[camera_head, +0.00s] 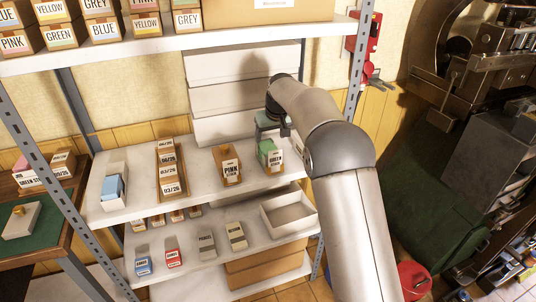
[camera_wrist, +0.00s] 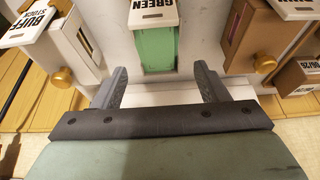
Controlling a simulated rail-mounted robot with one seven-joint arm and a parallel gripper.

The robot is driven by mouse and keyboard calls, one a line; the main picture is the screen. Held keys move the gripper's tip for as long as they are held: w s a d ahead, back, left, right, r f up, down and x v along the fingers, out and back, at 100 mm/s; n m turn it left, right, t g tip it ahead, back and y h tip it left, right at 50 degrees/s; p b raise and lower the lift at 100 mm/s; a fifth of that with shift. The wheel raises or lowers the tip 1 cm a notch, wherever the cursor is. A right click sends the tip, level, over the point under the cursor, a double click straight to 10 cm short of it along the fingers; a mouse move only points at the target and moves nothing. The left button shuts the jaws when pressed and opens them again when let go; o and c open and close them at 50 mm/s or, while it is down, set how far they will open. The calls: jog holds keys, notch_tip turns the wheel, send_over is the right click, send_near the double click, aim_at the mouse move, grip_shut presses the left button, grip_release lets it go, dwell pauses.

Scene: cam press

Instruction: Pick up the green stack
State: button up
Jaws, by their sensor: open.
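The green stack (camera_wrist: 157,48) shows in the wrist view as a green block in a holder with a white label reading GREEN. In the head view the green stack (camera_head: 266,148) stands in its holder on the right part of the middle shelf (camera_head: 215,197). My gripper (camera_wrist: 162,85) is open and empty. Its two fingers point toward the green stack, one to each side of its width, with white shelf surface visible between them. In the head view my gripper's fingertips cannot be made out behind the stack and arm.
A pink stock holder (camera_head: 227,167) stands left of the green one. In the wrist view a buff stock holder (camera_wrist: 65,45) with a brass knob is at left, and another knobbed holder (camera_wrist: 255,35) at right. An empty white tray (camera_head: 289,215) sits below. Shelf posts flank the shelves.

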aim_at(268, 148)
jog(key=p+x, duration=0.1)
jog(key=x, duration=0.6)
jog(key=shift+d+f+p, duration=0.1)
jog(key=shift+f+p, duration=0.25)
jog(key=shift+p, duration=0.05)
jog(key=c, duration=1.2)
